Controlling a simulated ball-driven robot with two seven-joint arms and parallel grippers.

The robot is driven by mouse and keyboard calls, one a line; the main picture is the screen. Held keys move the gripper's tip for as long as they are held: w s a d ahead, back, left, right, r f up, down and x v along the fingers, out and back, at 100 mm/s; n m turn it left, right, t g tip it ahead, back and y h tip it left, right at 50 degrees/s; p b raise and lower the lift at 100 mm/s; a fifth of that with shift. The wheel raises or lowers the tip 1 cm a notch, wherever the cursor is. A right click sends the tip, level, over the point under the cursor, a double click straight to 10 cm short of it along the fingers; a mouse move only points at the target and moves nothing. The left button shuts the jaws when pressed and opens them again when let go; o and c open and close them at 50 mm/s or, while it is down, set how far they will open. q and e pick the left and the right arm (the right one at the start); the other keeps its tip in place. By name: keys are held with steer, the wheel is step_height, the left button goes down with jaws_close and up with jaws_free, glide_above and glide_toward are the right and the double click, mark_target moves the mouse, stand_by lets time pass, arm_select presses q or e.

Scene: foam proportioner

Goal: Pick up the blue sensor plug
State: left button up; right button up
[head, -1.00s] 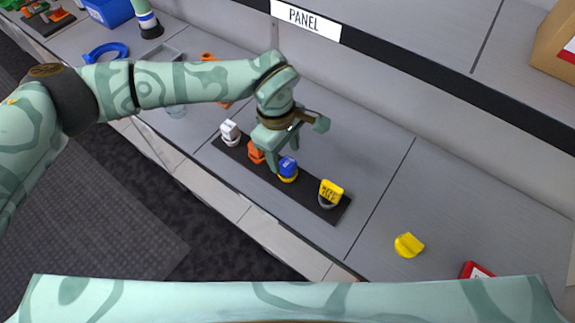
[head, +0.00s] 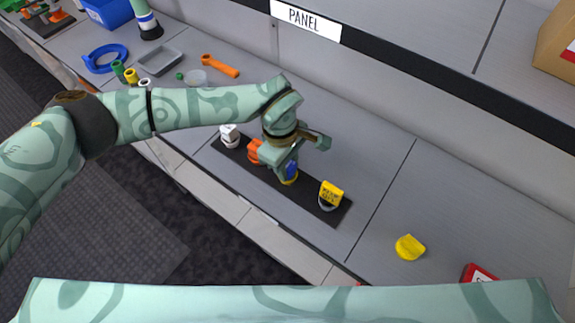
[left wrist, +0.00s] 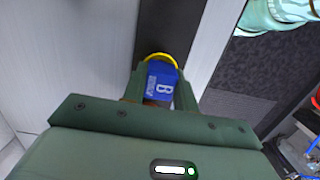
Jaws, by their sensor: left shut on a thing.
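The blue sensor plug (head: 291,168) sits upright on its yellow ring base (head: 290,179) on the black strip (head: 313,205). My left gripper (head: 284,170) is down over it and shut on it. In the left wrist view the blue plug (left wrist: 160,82), with a white letter B, lies between the fingers of my left gripper (left wrist: 160,95), with the yellow ring (left wrist: 160,57) around it. In the head view the gripper hides part of the plug. My right gripper is not in view.
On the strip, an orange plug (head: 253,151) and a white plug (head: 229,133) stand left of the blue one, and a yellow plug (head: 330,194) right. A loose yellow piece (head: 409,247) and a red box (head: 478,273) lie farther right. An orange tool (head: 220,66) lies behind.

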mark_target(288, 165)
arm_select(q)
steer(key=shift+r, duration=0.45)
step_height(288, 165, up, 3)
steer(key=shift+a+f, duration=0.1)
steer(key=s+a+r+p, duration=0.2)
steer(key=s+a+r, duration=0.1)
steer(key=s+r, duration=0.3)
steer(key=s+a+r+p, duration=0.2)
steer(key=s+a+r, duration=0.2)
steer(key=r, duration=0.4)
steer(key=shift+s+a+r, duration=0.15)
steer(key=shift+s+a, duration=0.1)
steer(key=shift+s, duration=0.65)
